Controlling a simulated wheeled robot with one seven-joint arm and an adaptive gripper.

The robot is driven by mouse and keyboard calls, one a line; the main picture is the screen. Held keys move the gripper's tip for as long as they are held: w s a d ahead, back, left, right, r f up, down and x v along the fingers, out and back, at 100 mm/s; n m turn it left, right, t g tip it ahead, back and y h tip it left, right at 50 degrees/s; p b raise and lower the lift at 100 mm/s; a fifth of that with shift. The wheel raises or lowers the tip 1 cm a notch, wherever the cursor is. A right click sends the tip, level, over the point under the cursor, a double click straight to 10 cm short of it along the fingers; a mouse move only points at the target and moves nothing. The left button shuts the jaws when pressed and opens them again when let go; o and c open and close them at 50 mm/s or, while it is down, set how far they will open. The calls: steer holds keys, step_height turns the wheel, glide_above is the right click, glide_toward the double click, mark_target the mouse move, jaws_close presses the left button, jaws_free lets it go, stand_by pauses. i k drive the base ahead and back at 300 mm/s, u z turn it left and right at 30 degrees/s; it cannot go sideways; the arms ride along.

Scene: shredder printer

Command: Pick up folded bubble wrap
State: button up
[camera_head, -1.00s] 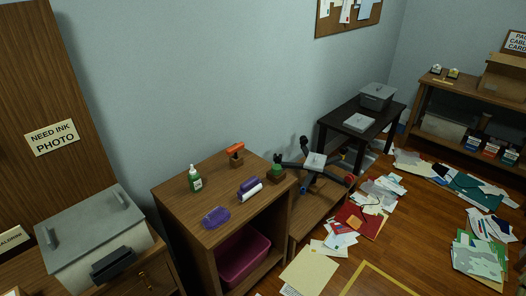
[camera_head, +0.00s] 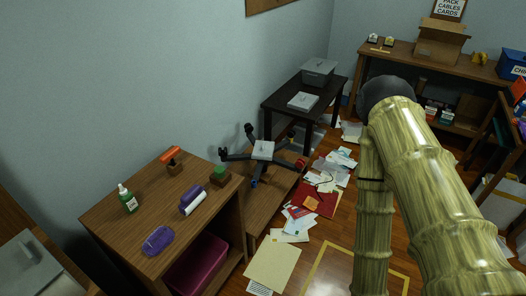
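I cannot surely pick out the folded bubble wrap. A flat, translucent purple piece (camera_head: 158,240) with a rounded outline lies near the front of the wooden cabinet top (camera_head: 122,222); it could be the wrap, but its surface is too small to tell. A second purple item (camera_head: 192,197) lies farther right on the same top, touching or close beside a white roll (camera_head: 195,205). My arm, with a bamboo-like surface, fills the right of the view. My gripper is out of view.
A green bottle (camera_head: 128,199), an orange-handled tool (camera_head: 171,158) and a green-topped block (camera_head: 220,174) share the cabinet top. A magenta bin (camera_head: 200,262) sits inside the cabinet. A dark table (camera_head: 278,98) stands behind. Papers (camera_head: 272,264) litter the floor.

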mark_target(264, 150)
steer(key=z, duration=0.5)
steer(key=k, duration=0.6)
steer(key=z, duration=0.75)
steer(key=i, duration=1.45)
steer(key=u, duration=0.55)
steer(key=i, duration=1.25)
steer(key=u, duration=1.6)
steer(key=i, duration=0.55)
steer(key=u, duration=0.45)
